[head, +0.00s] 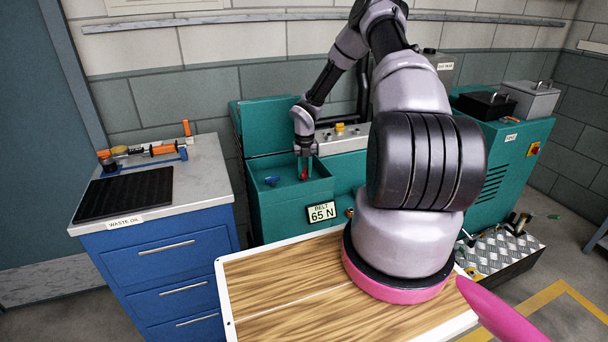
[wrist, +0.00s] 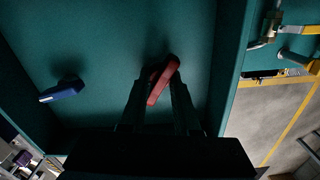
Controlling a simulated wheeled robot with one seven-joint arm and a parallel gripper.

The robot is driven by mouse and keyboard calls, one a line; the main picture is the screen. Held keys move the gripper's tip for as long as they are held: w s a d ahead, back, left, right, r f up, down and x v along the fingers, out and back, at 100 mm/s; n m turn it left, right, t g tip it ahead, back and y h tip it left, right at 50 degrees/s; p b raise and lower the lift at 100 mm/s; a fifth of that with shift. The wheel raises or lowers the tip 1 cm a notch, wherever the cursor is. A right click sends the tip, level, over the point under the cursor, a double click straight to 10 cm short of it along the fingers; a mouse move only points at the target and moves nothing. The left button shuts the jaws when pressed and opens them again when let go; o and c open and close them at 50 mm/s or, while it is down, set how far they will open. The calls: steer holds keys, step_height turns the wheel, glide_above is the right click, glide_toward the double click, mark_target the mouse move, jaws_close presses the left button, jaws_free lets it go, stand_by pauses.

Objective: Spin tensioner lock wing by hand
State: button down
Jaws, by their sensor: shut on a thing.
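A red wing (wrist: 163,80) stands on the teal inner face of the machine in the wrist view. It sits between the fingertips of my gripper (wrist: 158,90), which is shut on it. In the head view my gripper (head: 304,160) reaches down into the open teal box, and the red wing (head: 304,174) shows just below the fingers. A blue wing (wrist: 62,92) lies to the left of it in the wrist view, apart from my gripper. The blue wing also shows in the head view (head: 271,181). The foot of the red wing is partly hidden by the fingers.
A blue cabinet (head: 160,255) with a black mat (head: 125,193) stands at the left. Brass fittings (wrist: 272,25) show outside the box at the right.

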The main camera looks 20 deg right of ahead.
mark_target(305, 170)
steer(key=n, duration=0.4)
steer(key=c, duration=0.8)
jaws_free()
steer(key=shift+r, duration=4)
